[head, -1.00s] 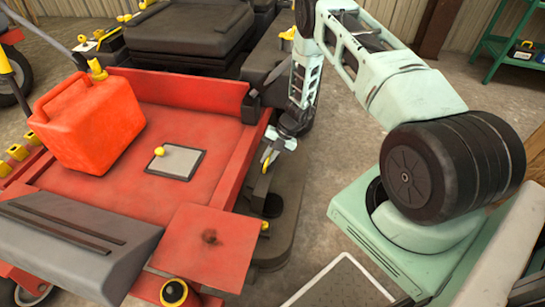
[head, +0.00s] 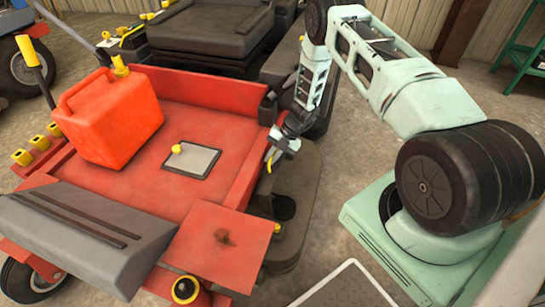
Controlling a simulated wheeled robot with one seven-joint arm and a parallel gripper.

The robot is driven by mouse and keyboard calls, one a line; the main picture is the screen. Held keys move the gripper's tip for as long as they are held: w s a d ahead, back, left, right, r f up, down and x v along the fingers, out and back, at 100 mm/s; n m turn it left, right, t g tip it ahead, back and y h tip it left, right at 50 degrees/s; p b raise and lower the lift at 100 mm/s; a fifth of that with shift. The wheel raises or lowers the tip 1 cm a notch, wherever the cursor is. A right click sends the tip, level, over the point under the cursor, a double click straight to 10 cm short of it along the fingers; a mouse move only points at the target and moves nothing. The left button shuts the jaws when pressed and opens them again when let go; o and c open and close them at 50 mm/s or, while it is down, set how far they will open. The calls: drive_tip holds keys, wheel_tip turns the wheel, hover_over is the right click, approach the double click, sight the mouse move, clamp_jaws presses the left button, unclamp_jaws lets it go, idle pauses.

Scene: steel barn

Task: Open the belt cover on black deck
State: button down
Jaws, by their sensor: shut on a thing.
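The black deck (head: 300,200) sits low beside the red floor pan of the mower, with a dark round recess (head: 284,207) in its top. My gripper (head: 275,152) is at the pan's right edge, above the far part of the deck. It is shut on a small yellow-edged part (head: 269,160), which seems to be the belt cover's handle. The fingers and the pan edge hide most of the cover, so I cannot tell how far it is raised.
A red fuel can (head: 110,120) stands on the red floor pan (head: 165,200), left of a grey plate with a yellow knob (head: 178,149). The black seat (head: 210,30) is behind.

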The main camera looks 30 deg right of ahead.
drive_tip(key=c, duration=1.8)
unclamp_jaws()
drive_tip(key=shift+r, duration=0.1)
wheel_tip(320, 180, up, 10)
drive_tip(key=shift+f+p, duration=0.1)
drive_tip(key=shift+p, duration=0.9)
